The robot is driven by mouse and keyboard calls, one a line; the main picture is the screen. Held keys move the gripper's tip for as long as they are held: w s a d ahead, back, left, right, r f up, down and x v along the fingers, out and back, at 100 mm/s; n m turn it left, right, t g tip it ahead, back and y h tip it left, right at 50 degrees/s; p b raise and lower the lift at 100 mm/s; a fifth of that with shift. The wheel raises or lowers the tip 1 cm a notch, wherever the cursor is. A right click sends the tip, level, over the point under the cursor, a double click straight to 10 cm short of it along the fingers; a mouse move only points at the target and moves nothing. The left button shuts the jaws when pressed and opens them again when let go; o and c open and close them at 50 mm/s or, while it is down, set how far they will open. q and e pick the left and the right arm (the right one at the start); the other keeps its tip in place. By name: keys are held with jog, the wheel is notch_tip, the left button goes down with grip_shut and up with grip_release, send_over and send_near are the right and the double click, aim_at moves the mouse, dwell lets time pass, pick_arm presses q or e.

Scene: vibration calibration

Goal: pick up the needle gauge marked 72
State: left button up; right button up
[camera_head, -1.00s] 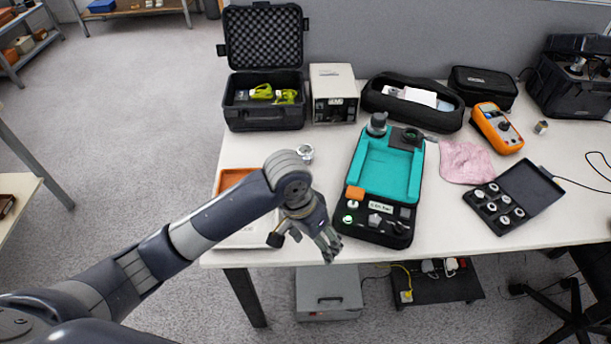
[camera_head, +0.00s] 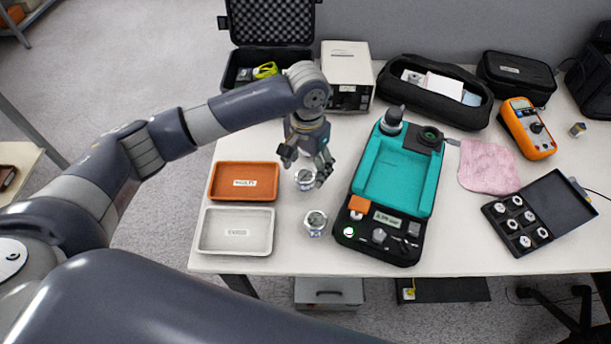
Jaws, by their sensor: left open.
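Two small round gauges with silver rims stand on the white table in the head view. The rear gauge (camera_head: 305,181) is between and just below the spread fingers of my left gripper (camera_head: 305,171). The gripper is open, pointing down and holding nothing; whether it touches the gauge I cannot tell. The front gauge (camera_head: 315,223) stands nearer the table's front edge, clear of the fingers. Their markings are too small to read, so I cannot tell which is marked 72. My right gripper is not in view.
An orange tray (camera_head: 219,181) and a white tray (camera_head: 205,238) lie left of the gauges. A black and teal calibration unit (camera_head: 402,172) stands close on the right. A black case (camera_head: 548,205) holds several round pieces. A beige box (camera_head: 346,63) stands behind.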

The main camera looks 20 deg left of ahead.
aim_at(305, 175)
pick_arm(q)
jog(key=shift+w+f, duration=0.1)
jog(key=shift+f, duration=0.65)
jog(key=f, duration=0.4)
jog(key=shift+w+a+f, duration=0.15)
jog(key=shift+w+a, duration=0.1)
jog(key=shift+a, duration=0.1)
jog(key=shift+f, duration=0.2)
jog(key=shift+c, duration=1.3)
jog(key=c, duration=1)
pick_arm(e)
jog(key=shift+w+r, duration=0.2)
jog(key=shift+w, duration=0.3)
